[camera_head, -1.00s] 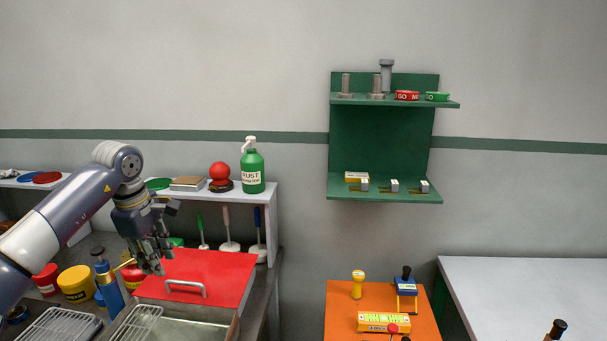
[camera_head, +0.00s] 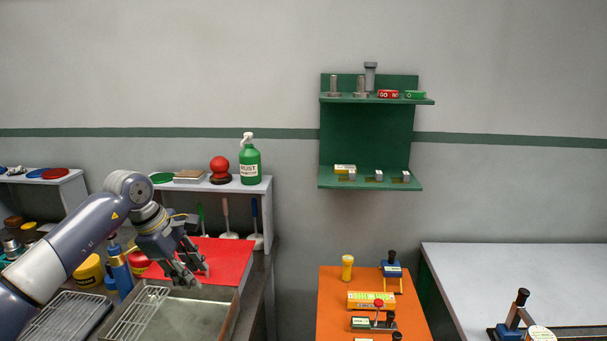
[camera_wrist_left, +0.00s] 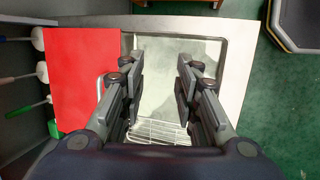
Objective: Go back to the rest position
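My left gripper (camera_head: 188,274) hangs over the left bench, above the metal basin (camera_head: 205,314) and in front of its red lid (camera_head: 222,258). In the left wrist view the gripper (camera_wrist_left: 158,88) has its two fingers well apart with nothing between them. The basin (camera_wrist_left: 208,50) lies beneath it, with a wire rack (camera_wrist_left: 158,132) at its near end. The red lid (camera_wrist_left: 75,80) stands to the left of the fingers. My right gripper does not show in any view.
A shelf with a green bottle (camera_head: 250,165) stands behind the bench. An orange table (camera_head: 332,305) with several tools is at the middle, and a white table (camera_head: 490,275) is at the right. A green wall shelf (camera_head: 368,135) hangs above. Open floor lies right of the basin.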

